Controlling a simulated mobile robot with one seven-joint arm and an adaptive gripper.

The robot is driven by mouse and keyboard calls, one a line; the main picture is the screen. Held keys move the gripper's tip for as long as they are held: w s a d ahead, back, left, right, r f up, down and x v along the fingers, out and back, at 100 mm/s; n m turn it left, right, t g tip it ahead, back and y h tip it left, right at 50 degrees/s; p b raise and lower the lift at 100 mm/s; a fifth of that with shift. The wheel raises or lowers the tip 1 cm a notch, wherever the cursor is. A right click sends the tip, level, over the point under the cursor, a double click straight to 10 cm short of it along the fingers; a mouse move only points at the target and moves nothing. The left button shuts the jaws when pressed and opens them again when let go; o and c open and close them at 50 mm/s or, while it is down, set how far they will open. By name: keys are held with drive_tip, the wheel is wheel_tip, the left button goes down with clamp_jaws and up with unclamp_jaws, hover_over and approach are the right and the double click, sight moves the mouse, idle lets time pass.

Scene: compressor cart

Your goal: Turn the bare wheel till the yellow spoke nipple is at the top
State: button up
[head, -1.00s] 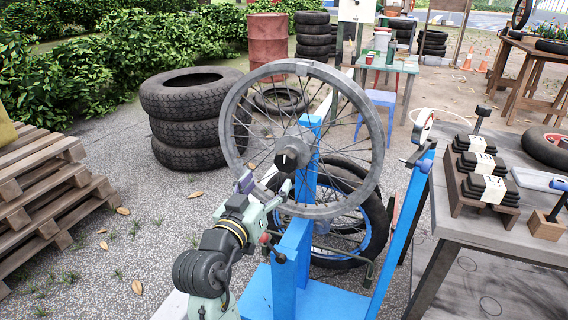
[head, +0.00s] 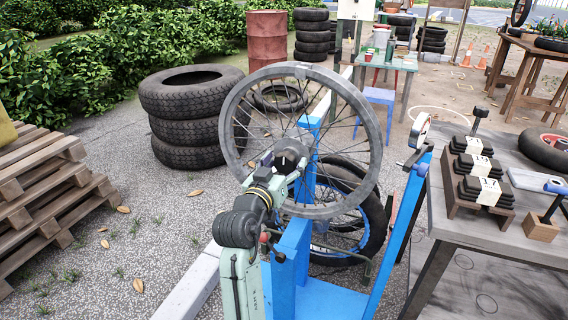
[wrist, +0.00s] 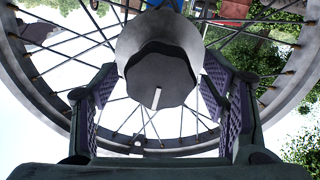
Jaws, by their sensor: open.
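The bare wheel (head: 318,73), a grey rim with thin spokes, stands upright in a blue stand (head: 292,255). It also fills the wrist view (wrist: 30,75). Its grey hub (wrist: 160,45) has a dark end face with a white line, which points down in the wrist view. My gripper (head: 283,163) is at the hub, in front of the wheel. In the wrist view its purple-padded fingers (wrist: 160,85) are open, one on either side of the hub end, with gaps showing. I cannot make out the yellow spoke nipple. A small mark shows on the rim's lower part (wrist: 137,147) in the wrist view.
A second wheel with a black tyre (head: 372,225) stands behind the stand. A blue post (head: 398,240) and a grey workbench (head: 450,215) with black blocks are at right. Stacked tyres (head: 190,120) and pallets (head: 40,190) are at left. Open gravel lies between.

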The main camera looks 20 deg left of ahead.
clamp_jaws()
idle(0.8)
